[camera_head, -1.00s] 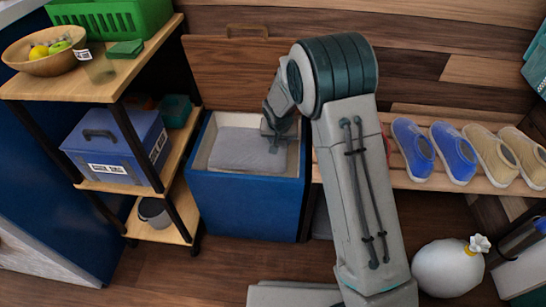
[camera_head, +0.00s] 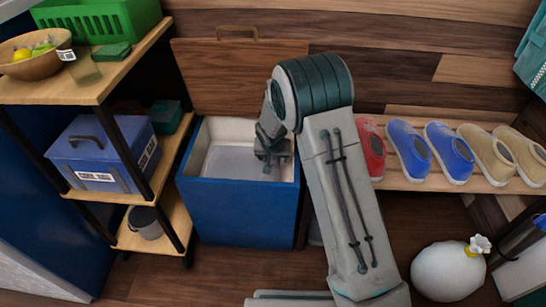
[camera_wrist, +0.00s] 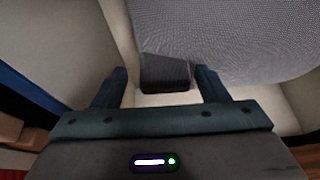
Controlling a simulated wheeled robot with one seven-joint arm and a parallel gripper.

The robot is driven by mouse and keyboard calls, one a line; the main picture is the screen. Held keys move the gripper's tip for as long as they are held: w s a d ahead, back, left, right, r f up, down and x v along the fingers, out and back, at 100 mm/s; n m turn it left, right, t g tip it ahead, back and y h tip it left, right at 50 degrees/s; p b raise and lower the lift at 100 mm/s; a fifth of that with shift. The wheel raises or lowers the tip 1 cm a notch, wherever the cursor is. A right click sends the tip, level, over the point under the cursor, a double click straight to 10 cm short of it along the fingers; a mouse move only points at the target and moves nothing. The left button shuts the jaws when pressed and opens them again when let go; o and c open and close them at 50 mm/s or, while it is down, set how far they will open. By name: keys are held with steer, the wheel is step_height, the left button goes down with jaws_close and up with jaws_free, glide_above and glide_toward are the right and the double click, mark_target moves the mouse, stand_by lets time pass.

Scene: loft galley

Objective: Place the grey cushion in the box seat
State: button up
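The blue box seat (camera_head: 243,212) stands on the floor with its wooden lid (camera_head: 235,75) raised against the wall. The grey cushion (camera_head: 232,160) lies low inside it, within the pale inner walls. In the wrist view the cushion (camera_wrist: 245,40) fills the upper right. My gripper (camera_head: 273,165) is at the right part of the box opening. In the wrist view my gripper (camera_wrist: 162,82) has its two fingers wide apart, with the cushion beyond them. A dark block-like shape shows between the fingertips; I cannot tell whether it is part of the cushion.
A wooden shelf unit (camera_head: 80,90) stands left of the box, holding a blue toolbox (camera_head: 100,160), a fruit bowl (camera_head: 30,60) and a green basket (camera_head: 95,18). Right are a shoe bench (camera_head: 400,180) with several shoes and a white round vase-like thing (camera_head: 447,270).

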steer(key=shift+r, duration=0.1)
steer(key=shift+r+p, duration=0.3)
steer(key=p+v, duration=0.3)
steer(key=v, duration=0.8)
steer(key=shift+s+r+p, duration=0.2)
steer(key=shift+r+p, duration=0.1)
steer(key=shift+p, duration=0.1)
steer(key=s+d+r, duration=0.5)
steer(key=d+r, duration=0.1)
steer(key=d, duration=0.1)
steer(key=s+d+r+g, duration=0.1)
steer(key=s+d+r, duration=0.1)
steer(key=s, duration=0.5)
steer(key=s+d+r+g, duration=0.1)
steer(key=s+d+r, duration=0.2)
steer(key=s, duration=0.5)
steer(key=s+d+r+g, duration=0.1)
steer(key=s+d+r, duration=0.1)
steer(key=s+d, duration=0.3)
steer(key=s, duration=0.3)
steer(key=shift+s+r+n, duration=0.15)
steer(key=shift+r+n, duration=0.15)
